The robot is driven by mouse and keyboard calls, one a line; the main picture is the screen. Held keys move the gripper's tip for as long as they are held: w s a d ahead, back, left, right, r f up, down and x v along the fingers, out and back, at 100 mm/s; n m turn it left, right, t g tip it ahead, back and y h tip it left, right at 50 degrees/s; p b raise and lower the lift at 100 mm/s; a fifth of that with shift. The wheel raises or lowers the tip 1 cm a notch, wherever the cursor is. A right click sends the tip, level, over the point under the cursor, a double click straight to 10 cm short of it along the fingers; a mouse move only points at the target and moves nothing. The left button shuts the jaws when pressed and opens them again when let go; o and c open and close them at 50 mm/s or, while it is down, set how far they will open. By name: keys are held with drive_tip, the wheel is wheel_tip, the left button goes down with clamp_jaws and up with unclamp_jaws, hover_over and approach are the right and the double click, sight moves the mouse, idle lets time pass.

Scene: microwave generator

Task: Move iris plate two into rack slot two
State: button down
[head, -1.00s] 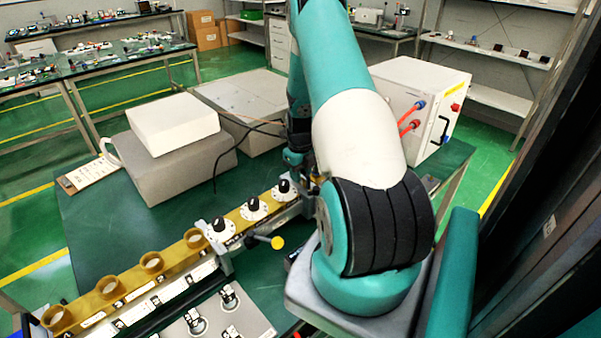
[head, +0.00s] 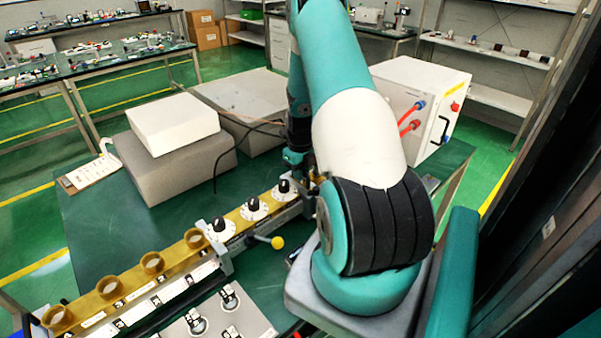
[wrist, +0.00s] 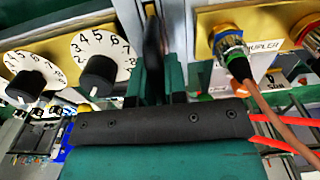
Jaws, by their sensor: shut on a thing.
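My gripper (wrist: 156,90) reaches in from the bottom of the wrist view, its two dark green fingers shut on a narrow dark upright piece (wrist: 153,45). I take this piece for iris plate two, but no marking shows on it. I cannot make out the plate there. I cannot make out rack slot two by any label.
White numbered dials (wrist: 98,55) stand left of my gripper, and a coupler with a cable (wrist: 232,50) stands close on its right. Red leads (wrist: 285,135) run nearby. A yellow-knobbed lever (head: 277,243) and a grey panel with several fittings (head: 230,315) are in front.

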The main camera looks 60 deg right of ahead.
wheel_tip(320, 180, up, 12)
drive_tip(key=p, duration=0.7)
drive_tip(key=shift+f, duration=0.25)
idle(0.9)
